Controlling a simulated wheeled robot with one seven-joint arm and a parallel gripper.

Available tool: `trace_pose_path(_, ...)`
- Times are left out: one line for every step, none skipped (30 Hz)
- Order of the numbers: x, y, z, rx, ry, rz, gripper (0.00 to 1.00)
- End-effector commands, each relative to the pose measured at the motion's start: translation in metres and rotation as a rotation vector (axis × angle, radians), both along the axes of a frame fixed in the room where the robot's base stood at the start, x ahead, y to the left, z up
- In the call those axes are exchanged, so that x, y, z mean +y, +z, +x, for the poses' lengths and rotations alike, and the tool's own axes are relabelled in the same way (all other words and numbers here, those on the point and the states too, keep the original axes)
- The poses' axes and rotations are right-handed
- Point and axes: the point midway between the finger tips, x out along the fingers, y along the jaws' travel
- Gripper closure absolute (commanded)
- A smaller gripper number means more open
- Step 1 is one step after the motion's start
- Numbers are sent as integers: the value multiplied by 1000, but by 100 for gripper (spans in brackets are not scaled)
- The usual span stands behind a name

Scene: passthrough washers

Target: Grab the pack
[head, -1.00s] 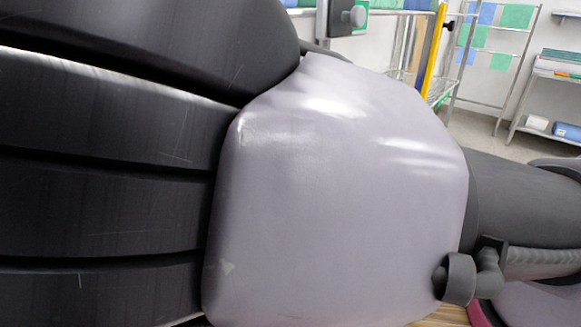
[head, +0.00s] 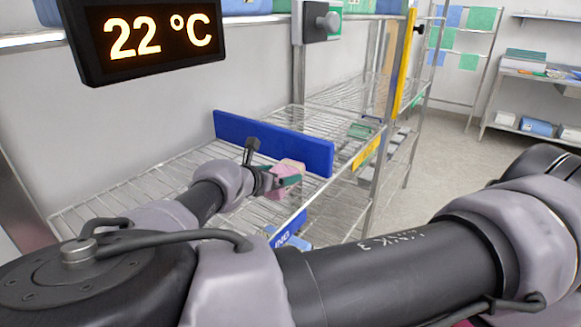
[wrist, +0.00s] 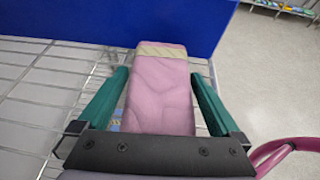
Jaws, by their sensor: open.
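The pack is a pink, soft-looking wrapped block with a pale yellowish band at its far end. In the wrist view the pack (wrist: 160,95) stands between the two green fingers of my open gripper (wrist: 160,76). A narrow gap shows at each side near the fingertips. In the head view the pack (head: 291,166) is small and partly covered by my gripper (head: 280,181) at the wire shelf. The near end of the pack is hidden behind the gripper's dark palm in the wrist view.
A blue divider panel (head: 272,143) stands behind the pack on the wire shelf (head: 130,190). A blue-and-white item (head: 290,238) lies at the shelf's front. A temperature display (head: 150,35) hangs above left. Floor (head: 445,150) is clear to the right.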

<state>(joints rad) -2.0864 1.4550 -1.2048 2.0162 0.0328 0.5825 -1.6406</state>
Motion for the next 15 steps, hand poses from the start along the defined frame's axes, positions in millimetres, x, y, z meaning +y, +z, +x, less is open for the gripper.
trace_pose_path(-3, -2, 5, 0, -2, 0, 0)
trace_pose_path(-4, -3, 7, 0, -2, 0, 0)
trace_pose_path(-5, -4, 9, 0, -1, 0, 0)
trace_pose_path(-5, -5, 10, 0, 0, 1, 0)
trace_pose_path(-6, -5, 11, 0, 0, 1, 0)
trace_pose_path(-6, -5, 11, 0, 0, 1, 0)
trace_pose_path(-6, -5, 11, 0, 0, 1, 0)
trace_pose_path(-6, -5, 11, 0, 0, 1, 0)
trace_pose_path(-6, -5, 11, 0, 0, 1, 0)
trace_pose_path(-5, -5, 11, 0, 0, 1, 0)
trace_pose_path(-5, -5, 11, 0, 0, 1, 4)
trace_pose_path(-5, -5, 11, 0, 0, 1, 19)
trace_pose_path(-5, -5, 10, 0, 0, 1, 31)
trace_pose_path(-5, -5, 10, 0, 0, 1, 42)
trace_pose_path(-6, -5, 10, 0, 0, 1, 57)
